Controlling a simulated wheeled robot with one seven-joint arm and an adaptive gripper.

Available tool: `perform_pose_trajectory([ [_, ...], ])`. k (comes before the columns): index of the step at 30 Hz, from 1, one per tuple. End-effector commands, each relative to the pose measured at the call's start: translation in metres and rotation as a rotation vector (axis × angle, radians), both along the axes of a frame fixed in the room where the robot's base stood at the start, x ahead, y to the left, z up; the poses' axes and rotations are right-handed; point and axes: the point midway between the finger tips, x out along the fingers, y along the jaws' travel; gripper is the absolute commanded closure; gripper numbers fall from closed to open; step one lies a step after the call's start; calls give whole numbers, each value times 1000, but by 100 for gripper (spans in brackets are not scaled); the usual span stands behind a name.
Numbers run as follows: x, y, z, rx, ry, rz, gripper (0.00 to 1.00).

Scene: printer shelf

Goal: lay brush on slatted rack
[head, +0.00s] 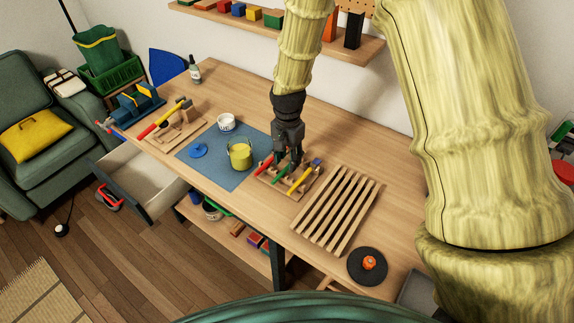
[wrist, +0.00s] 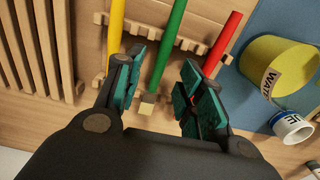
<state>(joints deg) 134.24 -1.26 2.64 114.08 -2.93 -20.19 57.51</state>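Three brushes lie side by side on a notched wooden holder (wrist: 190,46): a red-handled brush (head: 262,166), a green-handled brush (head: 280,174) and a yellow-handled brush (head: 299,182). My gripper (head: 289,160) is low over the holder, pointing down. In the wrist view my gripper (wrist: 160,92) is open, with its fingers apart on either side of the green-handled brush (wrist: 168,48). The green brush's pale end shows between the fingers; contact is not visible. The slatted rack (head: 334,211) lies bare on the table, right of the holder; it also shows in the wrist view (wrist: 38,50).
A dark round plate with an orange item (head: 369,263) is near the rack's front right. A wall shelf (head: 220,15) hangs behind.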

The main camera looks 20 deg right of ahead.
Motion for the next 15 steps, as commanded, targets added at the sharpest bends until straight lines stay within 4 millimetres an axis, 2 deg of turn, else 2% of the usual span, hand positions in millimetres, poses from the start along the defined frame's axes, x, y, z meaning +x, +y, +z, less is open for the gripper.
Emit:
perform_pose_trajectory([
  [9,0,0,-23,0,0,0,62],
  [15,0,0,-25,0,0,0,62],
])
